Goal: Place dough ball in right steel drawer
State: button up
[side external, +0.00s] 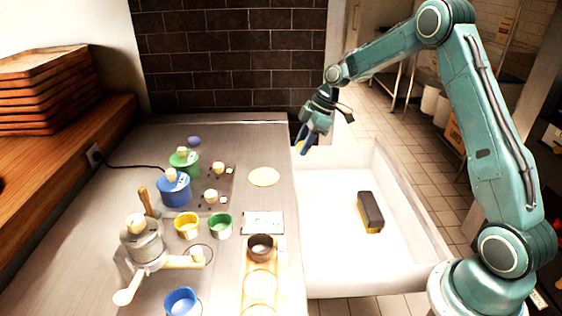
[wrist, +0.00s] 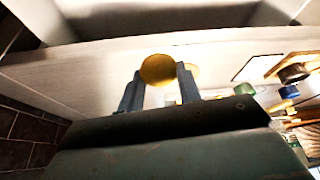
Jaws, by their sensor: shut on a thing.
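My gripper (side external: 303,146) is shut on the dough ball, a yellow round ball that shows between the two blue fingers in the wrist view (wrist: 158,69). In the side view the gripper mostly hides the dough ball (side external: 299,147). The gripper appears above the table's right edge, near the far left corner of the open drawer (side external: 330,255). The drawer is a wide, pale, shallow box to the right of the table. Its inside also shows at the top of the wrist view (wrist: 160,20).
A dark block with a yellow base (side external: 370,211) lies in the drawer's right part; the rest of its floor is clear. A pale flat disc (side external: 264,177) lies on the steel table. Blue (side external: 174,190) and green (side external: 184,162) pots, cups and a grinder (side external: 142,240) stand farther left.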

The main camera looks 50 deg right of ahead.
send_over(322, 224)
jog(key=s+d, duration=0.1)
notch_tip(322, 224, down, 3)
jog(key=shift+d+r, duration=0.1)
notch_tip(322, 224, down, 16)
jog(key=shift+f, duration=0.1)
dwell(0.7)
jog(key=shift+f, duration=0.15)
jog(key=shift+f, duration=1.75)
jog(key=shift+f, duration=0.1)
jog(key=o, duration=1)
